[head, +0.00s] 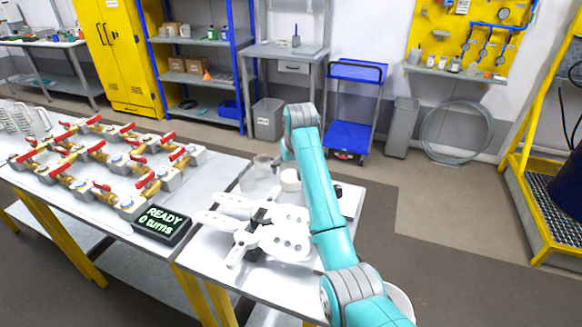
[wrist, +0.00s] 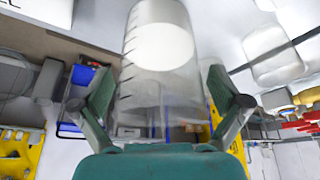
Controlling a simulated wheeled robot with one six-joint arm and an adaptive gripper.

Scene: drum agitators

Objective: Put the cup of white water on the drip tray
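A clear graduated cup (wrist: 160,90) with a white disc of liquid showing in it fills the middle of the wrist view. My gripper (wrist: 160,75) is open, with one finger on each side of the cup and a gap visible on both sides. In the head view, a small white-topped vessel (head: 290,180), apparently this cup, stands on the table just below my gripper (head: 287,160), whose fingers are hard to make out there. A pale flat surface (head: 352,203) lies right of my arm; I cannot tell whether it is the drip tray.
Two other clear cups (head: 262,165) (head: 247,180) stand close left of the white-topped one. White perforated pieces (head: 285,240) lie in front. A display reading READY, 0 turns (head: 161,223) and red-handled valves (head: 110,160) are on the left bench.

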